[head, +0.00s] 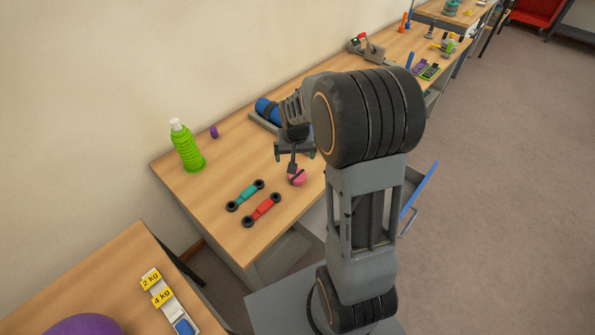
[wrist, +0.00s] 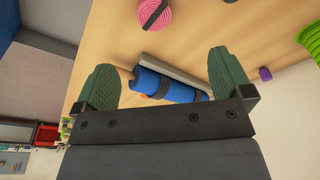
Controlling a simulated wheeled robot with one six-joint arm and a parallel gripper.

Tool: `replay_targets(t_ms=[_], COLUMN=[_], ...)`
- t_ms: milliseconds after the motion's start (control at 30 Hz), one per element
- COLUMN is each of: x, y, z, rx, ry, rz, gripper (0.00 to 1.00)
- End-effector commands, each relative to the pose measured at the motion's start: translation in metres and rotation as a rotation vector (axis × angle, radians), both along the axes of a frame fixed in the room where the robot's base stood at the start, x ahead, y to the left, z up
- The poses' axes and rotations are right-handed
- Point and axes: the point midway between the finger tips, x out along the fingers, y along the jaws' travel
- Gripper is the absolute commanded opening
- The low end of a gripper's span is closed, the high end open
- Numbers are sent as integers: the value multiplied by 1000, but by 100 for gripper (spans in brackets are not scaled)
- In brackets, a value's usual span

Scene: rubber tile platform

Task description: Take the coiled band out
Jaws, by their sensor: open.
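A pink coil (head: 297,178) with a black strap lies on the wooden table, just below my gripper (head: 295,154) in the head view. In the wrist view the pink coil (wrist: 154,12) is at the top edge, partly cut off, outside the jaws. I cannot tell whether it is the coiled band. My gripper (wrist: 162,65) is open and empty, with its two green fingers wide apart. A blue roll (wrist: 172,88) with dark straps shows between the fingers, beyond them. A drawer with a blue front edge (head: 418,190) stands open; my arm hides its inside.
Teal (head: 244,195) and red (head: 262,209) dumbbell-like tools lie near the front. A green ribbed bottle (head: 186,148) and small purple roll (head: 213,132) stand at the wall side. The blue roll rests on a grey holder (head: 258,119). Bare wood surrounds the pink coil.

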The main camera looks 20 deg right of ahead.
Motion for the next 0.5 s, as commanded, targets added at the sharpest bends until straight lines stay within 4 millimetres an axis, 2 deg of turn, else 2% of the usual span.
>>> replay_targets(t_ms=[200, 500], x=[19, 27], y=[-18, -25], z=[-25, -78], rx=[6, 7], ry=[25, 31], rz=[-56, -68], gripper=[98, 98])
